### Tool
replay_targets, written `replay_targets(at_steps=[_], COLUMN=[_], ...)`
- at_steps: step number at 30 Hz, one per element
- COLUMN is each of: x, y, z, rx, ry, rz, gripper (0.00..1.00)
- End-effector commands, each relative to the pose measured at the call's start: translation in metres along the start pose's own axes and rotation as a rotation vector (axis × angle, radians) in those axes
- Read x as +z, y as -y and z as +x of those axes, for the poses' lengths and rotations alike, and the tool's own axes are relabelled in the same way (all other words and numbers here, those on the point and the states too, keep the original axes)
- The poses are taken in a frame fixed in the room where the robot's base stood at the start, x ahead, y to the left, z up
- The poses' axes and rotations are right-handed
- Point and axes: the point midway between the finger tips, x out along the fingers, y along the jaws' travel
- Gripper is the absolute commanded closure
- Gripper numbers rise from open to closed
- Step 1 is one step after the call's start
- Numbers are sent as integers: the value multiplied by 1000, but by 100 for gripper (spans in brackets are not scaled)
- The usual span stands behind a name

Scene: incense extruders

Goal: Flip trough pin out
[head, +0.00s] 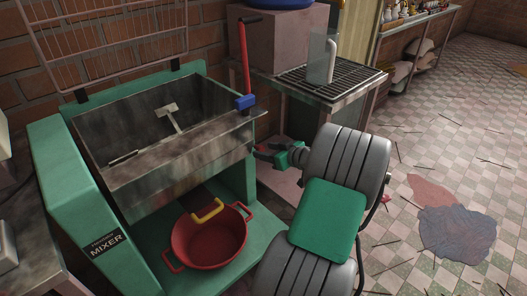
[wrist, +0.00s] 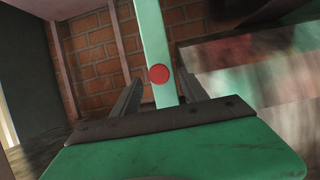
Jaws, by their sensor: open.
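The mixer (head: 50,165) is a green machine holding a steel trough (head: 160,180), which appears level with its open top up. My gripper (head: 264,151) is beside the trough's right end, below the red lever. In the wrist view, my gripper (wrist: 160,84) is open, with its two dark fingers apart. A round red disc (wrist: 159,74), which looks like the end of the trough pin, shows between the fingertips on a pale green upright bar (wrist: 150,30). I cannot tell whether the fingers touch it. In the head view the pin is not clearly distinguishable.
A red lever (head: 244,55) with a blue block stands at the trough's right end. A red pot (head: 208,243) sits under the trough. A metal table (head: 345,98) with a grille stands behind my arm. The tiled floor (head: 440,130) at right is open, with scattered sticks.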

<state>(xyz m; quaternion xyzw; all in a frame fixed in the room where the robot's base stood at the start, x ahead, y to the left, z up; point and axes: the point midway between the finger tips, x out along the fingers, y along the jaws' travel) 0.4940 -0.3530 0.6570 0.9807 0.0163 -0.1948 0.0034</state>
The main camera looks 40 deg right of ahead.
Motion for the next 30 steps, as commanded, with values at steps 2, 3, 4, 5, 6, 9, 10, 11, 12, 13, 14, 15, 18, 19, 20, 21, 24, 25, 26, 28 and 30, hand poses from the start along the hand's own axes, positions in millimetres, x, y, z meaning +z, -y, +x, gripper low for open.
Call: replay_targets(at_steps=[2, 3, 4, 5, 6, 9, 10, 11, 12, 13, 14, 15, 18, 19, 20, 21, 24, 25, 26, 28, 30], x=[2, 1, 1, 1, 1, 0, 0, 0, 0, 0, 0, 0, 1, 1, 1, 1, 1, 1, 1, 1, 1], y=[0, 0, 0, 0, -1, -1, -1, -2, -2, -2, -2, -2, -2, -2, -2, -2, -2, -2, -2, -2, -2], z=[12, 16, 18, 19, 20, 19, 19, 19, 19, 19, 19, 19, 18, 18, 18, 18, 18, 18, 18, 18, 18], rx=[-2, -1, -1, 0, 1, 3, 3, 3, 4, 4, 4, 4, 4, 4, 4, 5, 5, 5, 5, 5, 5], ry=[1, 1, 1, 1, 0, 0, 0, 1, 1, 1, 1, 1, 1, 1, 1, 1, 1, 1, 1, 1, 1], rz=[-1, 0, 1, 1, 1, 1, 2, 2, 2, 2, 2, 2, 2, 2, 2, 2, 2, 2, 2, 2, 3], gripper=[49, 49, 49, 49, 49, 49, 49, 49, 49, 51, 54, 57, 65, 68, 70, 73, 82, 84, 86, 92, 98])
